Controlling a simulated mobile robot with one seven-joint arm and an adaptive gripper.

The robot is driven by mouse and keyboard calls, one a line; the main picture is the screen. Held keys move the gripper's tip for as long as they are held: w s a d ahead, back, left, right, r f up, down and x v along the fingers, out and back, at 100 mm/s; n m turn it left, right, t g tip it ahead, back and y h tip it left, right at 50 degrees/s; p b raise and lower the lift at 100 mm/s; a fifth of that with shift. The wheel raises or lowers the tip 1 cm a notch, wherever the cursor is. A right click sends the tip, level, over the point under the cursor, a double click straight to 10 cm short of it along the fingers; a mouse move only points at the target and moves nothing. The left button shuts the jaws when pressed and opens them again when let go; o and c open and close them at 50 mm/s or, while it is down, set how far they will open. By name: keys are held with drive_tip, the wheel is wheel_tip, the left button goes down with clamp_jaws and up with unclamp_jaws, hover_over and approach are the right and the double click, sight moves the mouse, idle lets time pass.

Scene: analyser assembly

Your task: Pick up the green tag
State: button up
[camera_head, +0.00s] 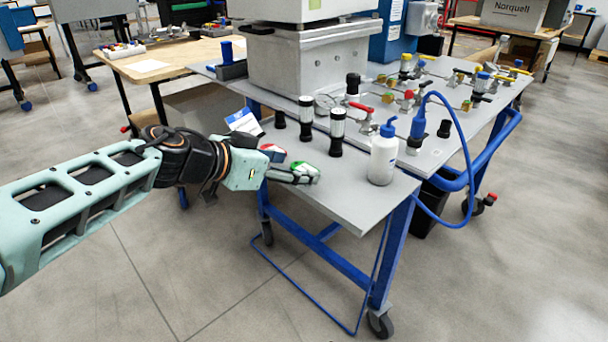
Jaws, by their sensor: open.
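The green tag (302,167) is a small green and white piece near the left front part of the grey cart top (345,196). My gripper (308,177) reaches in from the left, low over the cart top, with its fingertips right at the green tag and partly covering it. The jaws are open. I cannot tell whether a finger touches the tag.
A white wash bottle (383,155) with a blue nozzle stands right of my gripper. Two black-and-white cylinders (337,131) (306,118) stand behind it. A blue and white card (243,121) is at the left edge. Valves and a blue hose (468,150) fill the right side. The front surface is clear.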

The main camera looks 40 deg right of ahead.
drive_tip(key=shift+x, duration=0.75)
drive_tip(key=shift+c, duration=0.4)
drive_tip(key=c, duration=1)
drive_tip(key=shift+o, duration=0.2)
